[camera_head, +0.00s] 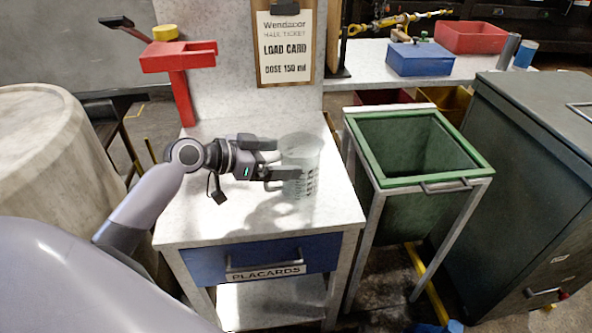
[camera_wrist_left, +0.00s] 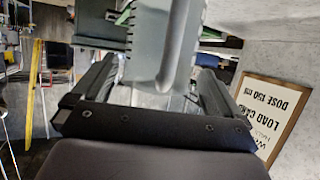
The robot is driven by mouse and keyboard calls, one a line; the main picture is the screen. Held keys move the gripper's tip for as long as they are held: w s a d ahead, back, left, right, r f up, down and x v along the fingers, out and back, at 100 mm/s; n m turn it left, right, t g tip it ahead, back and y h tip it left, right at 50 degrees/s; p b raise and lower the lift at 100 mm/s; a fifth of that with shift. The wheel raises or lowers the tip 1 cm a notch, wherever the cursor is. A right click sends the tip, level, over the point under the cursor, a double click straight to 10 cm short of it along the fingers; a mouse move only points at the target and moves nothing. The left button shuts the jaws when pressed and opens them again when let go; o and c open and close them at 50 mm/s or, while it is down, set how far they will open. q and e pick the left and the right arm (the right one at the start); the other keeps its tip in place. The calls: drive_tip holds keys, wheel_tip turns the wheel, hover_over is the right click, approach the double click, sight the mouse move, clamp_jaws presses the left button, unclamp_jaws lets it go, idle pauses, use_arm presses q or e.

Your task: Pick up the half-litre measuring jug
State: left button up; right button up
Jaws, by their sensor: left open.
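The half-litre measuring jug (camera_head: 301,160), clear with dark markings low on its side, stands upright on the pale top of a small table (camera_head: 200,215). My left gripper (camera_head: 287,158) comes in level from the left and is open. Its fingers reach the jug's near left side, one toward the back and one across the front. In the left wrist view the jug (camera_wrist_left: 150,70) lies between the two fingers (camera_wrist_left: 152,88). I cannot tell whether either finger touches it. My right gripper is not in view.
A load card on a clipboard (camera_head: 285,45) hangs behind the table. A red stand (camera_head: 182,85) is at the back left. A green-rimmed bin (camera_head: 470,165) stands to the right, beside a large grey cabinet (camera_head: 530,150). The table's front top is clear.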

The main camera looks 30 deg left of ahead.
use_arm(q)
drive_tip(key=shift+x, duration=1.2)
drive_tip(key=c, duration=1.1)
drive_tip(key=shift+r, duration=0.1)
